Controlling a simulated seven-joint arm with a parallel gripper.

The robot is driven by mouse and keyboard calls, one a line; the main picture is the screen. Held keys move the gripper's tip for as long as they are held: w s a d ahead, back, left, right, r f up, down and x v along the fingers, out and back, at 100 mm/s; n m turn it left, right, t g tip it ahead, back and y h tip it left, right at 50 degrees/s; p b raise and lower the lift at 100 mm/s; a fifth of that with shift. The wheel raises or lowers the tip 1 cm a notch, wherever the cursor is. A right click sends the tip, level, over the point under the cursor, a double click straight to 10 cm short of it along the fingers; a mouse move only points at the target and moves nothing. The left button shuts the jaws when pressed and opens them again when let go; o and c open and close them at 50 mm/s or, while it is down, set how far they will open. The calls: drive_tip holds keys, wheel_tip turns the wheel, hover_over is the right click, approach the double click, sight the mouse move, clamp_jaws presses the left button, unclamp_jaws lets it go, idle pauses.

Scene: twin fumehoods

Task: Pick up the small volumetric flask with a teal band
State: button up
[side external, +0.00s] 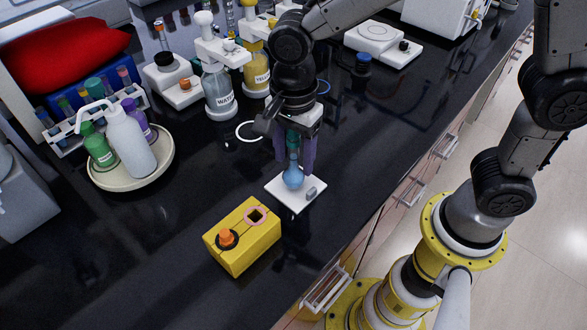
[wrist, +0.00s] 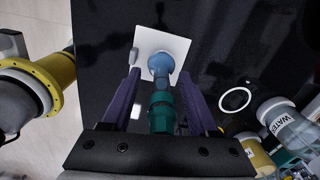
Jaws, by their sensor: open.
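The small flask has a round blue bulb (side external: 292,178) and a teal part around its neck and top. It stands upright on a white square plate (side external: 298,203), on the black bench. In the wrist view the blue bulb (wrist: 160,64) is at the upper middle, with the teal part (wrist: 161,108) nearer the camera. My gripper (side external: 295,162) points down over the flask, its purple fingers on either side of the neck. In the wrist view my gripper (wrist: 159,76) is open, with gaps between each finger and the flask. The top of the neck is partly hidden by my gripper.
A yellow box (side external: 243,243) with an orange knob stands in front. A tray (side external: 165,165) with bottles is left. Wash bottles, including WATER (side external: 218,92), stand behind. A white ring (side external: 247,131) lies behind left.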

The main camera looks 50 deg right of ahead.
clamp_jaws()
drive_tip(key=shift+r, duration=0.15)
idle(0.4)
